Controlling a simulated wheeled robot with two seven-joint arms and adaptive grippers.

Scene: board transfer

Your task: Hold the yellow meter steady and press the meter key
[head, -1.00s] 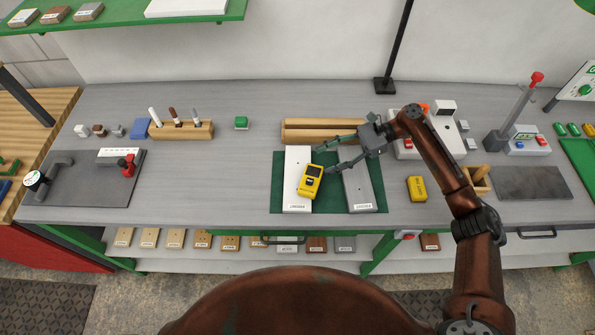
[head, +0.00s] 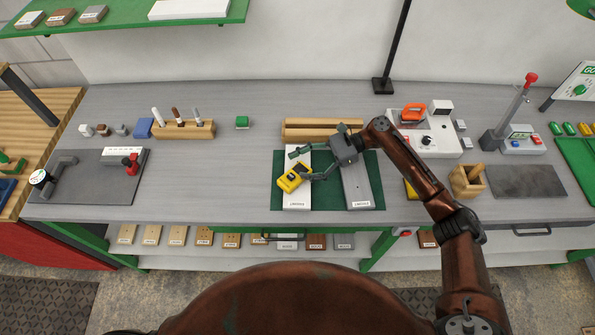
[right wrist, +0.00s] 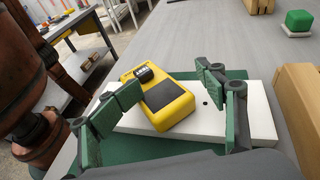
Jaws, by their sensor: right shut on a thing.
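The yellow meter (head: 290,180) lies over the white board (head: 297,200) on the green mat (head: 328,197); it also shows in the right wrist view (right wrist: 150,112). Whether the meter touches the board or is slightly raised I cannot tell. My left gripper is not in view.
A grey board (head: 357,185) lies right of the white one. A wooden block (head: 322,128) stands behind the mat. A white device with an orange item (head: 413,113) stands at the right. A green cube (head: 242,122) sits at the back.

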